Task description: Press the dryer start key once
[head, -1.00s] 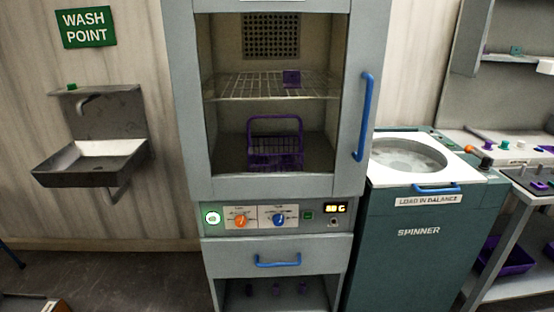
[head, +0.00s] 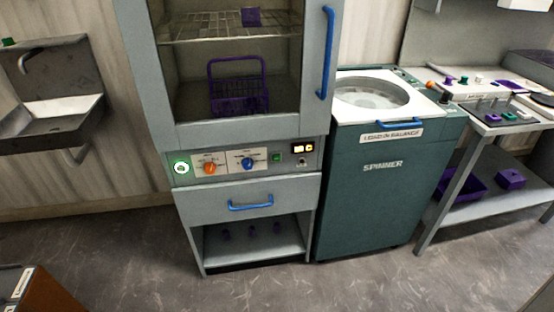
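The dryer (head: 325,100) is a tall grey cabinet with a glass door, seen left of centre in the head view. Its control panel runs below the door. A round, lit green-and-white key (head: 182,168) is at the panel's left end. An orange knob (head: 210,168) and a blue knob (head: 247,163) are beside it. A small green square button (head: 275,157) and a lit display (head: 303,148) are at the right. I cannot read which one is marked start. My gripper is not in view.
A purple basket (head: 238,96) stands inside the dryer. The teal spinner (head: 375,205) stands close at its right, and a bench (head: 480,210) with purple bins is beyond. A sink (head: 50,120) is at the left. The floor (head: 300,288) in front is clear; a brown box edge (head: 50,290) is at lower left.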

